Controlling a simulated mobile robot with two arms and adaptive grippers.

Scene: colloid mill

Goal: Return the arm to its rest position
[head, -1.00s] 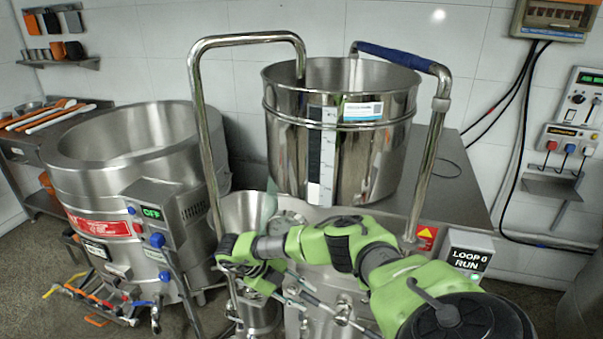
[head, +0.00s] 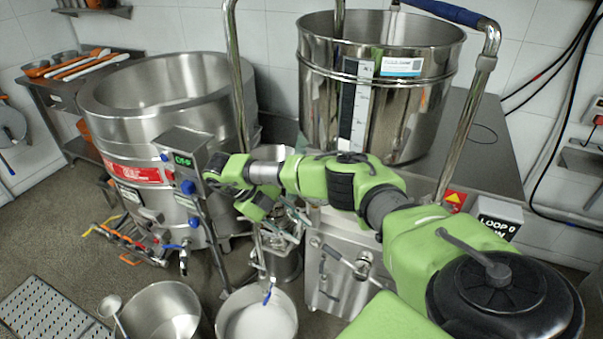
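My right arm (head: 350,185) comes in from the lower right and reaches left across the front of the mill (head: 335,275). Its wrist folds down at the left end. My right gripper (head: 287,228) is small in the picture, low in front of the mill, above a pail with white contents (head: 286,294). I see nothing clearly held in it, but its fingers are too small and cluttered to tell open from shut. My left gripper is not in view.
A big steel kettle (head: 90,110) with a control box (head: 187,165) stands left. A steel pot (head: 385,100) stands on the steel table, with bent handrails (head: 465,120) beside it. A second pail (head: 165,290) with a ladle is at the lower left. Floor shows between.

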